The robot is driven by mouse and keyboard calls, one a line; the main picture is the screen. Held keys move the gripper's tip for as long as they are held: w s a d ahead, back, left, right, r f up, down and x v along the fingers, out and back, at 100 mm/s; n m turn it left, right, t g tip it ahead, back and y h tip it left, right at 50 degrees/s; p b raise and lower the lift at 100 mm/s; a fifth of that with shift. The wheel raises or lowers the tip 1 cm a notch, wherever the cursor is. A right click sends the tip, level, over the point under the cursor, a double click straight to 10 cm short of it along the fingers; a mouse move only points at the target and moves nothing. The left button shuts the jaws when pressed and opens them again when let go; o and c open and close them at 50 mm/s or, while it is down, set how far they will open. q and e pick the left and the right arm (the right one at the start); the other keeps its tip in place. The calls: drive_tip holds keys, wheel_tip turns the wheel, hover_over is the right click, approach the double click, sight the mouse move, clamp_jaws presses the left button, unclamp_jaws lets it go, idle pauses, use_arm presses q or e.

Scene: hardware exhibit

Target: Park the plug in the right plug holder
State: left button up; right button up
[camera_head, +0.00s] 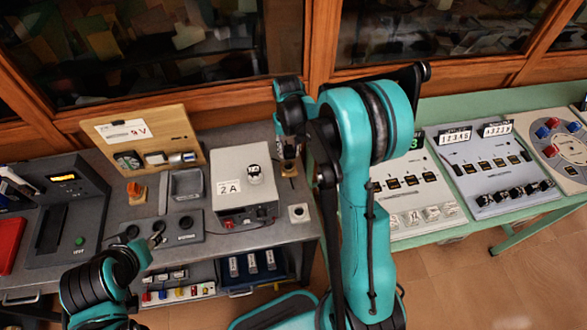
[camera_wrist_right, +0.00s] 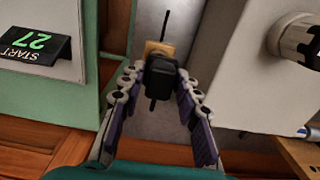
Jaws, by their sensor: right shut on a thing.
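A black plug (camera_wrist_right: 160,77) sits between the fingers of my right gripper (camera_wrist_right: 160,85), which is shut on it. A small wooden block, apparently the right plug holder (camera_wrist_right: 158,48), lies just beyond the plug in the wrist view. In the head view this block (camera_head: 289,170) stands on the grey bench to the right of the 2A box, under my right gripper (camera_head: 289,152). I cannot tell whether the plug touches the block; its lower end is hidden.
The white 2A box (camera_head: 246,180) stands close to the left of my right gripper. A small white socket plate (camera_head: 298,212) lies in front of the block. A wooden 9V board (camera_head: 150,140) is further left. A green-edged table with panels (camera_head: 410,185) is to the right.

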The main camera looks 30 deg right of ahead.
drive_tip(key=shift+w+d+f, duration=0.15)
drive_tip(key=shift+w+f, duration=0.15)
drive_tip(key=shift+w, duration=0.3)
drive_tip(key=shift+w+d+f, duration=0.15)
drive_tip(key=shift+w+f, duration=0.15)
drive_tip(key=shift+w, duration=0.25)
drive_tip(key=shift+f+b, duration=1.9)
drive_tip(key=shift+f, duration=0.8)
drive_tip(key=shift+f+b, duration=1.15)
drive_tip(key=shift+b, duration=0.1)
drive_tip(key=o, duration=1.7)
drive_tip(key=shift+r+p, duration=2.15)
drive_tip(key=shift+r, duration=1.4)
